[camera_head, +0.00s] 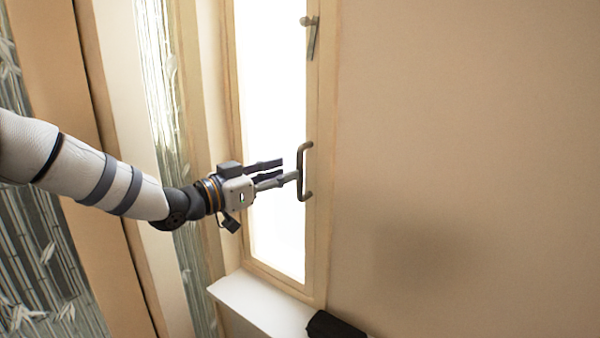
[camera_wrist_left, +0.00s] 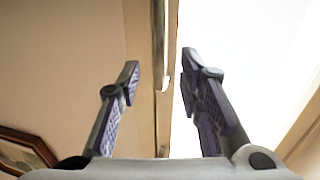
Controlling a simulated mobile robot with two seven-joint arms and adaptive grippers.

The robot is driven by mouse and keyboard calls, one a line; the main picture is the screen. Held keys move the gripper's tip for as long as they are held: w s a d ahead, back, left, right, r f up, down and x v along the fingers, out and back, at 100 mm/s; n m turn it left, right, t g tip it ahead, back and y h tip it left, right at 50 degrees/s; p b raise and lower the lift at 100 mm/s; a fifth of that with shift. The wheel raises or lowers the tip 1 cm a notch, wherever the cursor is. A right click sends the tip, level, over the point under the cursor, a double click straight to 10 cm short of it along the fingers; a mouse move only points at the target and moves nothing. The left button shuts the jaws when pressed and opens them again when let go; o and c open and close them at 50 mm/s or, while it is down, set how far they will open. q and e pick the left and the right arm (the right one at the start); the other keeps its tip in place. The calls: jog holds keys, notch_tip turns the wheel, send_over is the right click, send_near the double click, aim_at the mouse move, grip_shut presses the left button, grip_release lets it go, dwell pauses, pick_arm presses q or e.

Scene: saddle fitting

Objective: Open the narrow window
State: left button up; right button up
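The narrow window (camera_head: 268,110) is a tall bright pane in a light wooden frame (camera_head: 318,120); it looks shut. A dark, upright bow handle (camera_head: 304,172) sits on the right side of its frame. A small metal latch (camera_head: 311,36) is higher on the same side. My left gripper (camera_head: 284,170) reaches in from the left, with its fingertips close to the handle; I cannot tell whether they touch it. In the left wrist view, the fingers (camera_wrist_left: 160,75) are apart. A vertical metallic bar (camera_wrist_left: 162,45) shows between and beyond them. My right gripper is out of view.
A white sill (camera_head: 262,303) juts out below the window. A dark object (camera_head: 334,325) is cut off by the lower edge. Bare wall (camera_head: 460,150) fills the right. Patterned glass panels (camera_head: 40,240) are at the left. A framed picture (camera_wrist_left: 25,152) shows in the wrist view.

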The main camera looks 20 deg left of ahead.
aim_at(300, 193)
pick_arm(q)
jog(key=x, duration=0.5)
jog(key=shift+f+b, duration=0.2)
jog(key=shift+b, duration=0.15)
jog(key=shift+w+d+r, duration=0.15)
jog(key=shift+w+d, duration=0.05)
jog(key=shift+w, duration=0.1)
grip_shut()
jog(key=shift+s, duration=0.1)
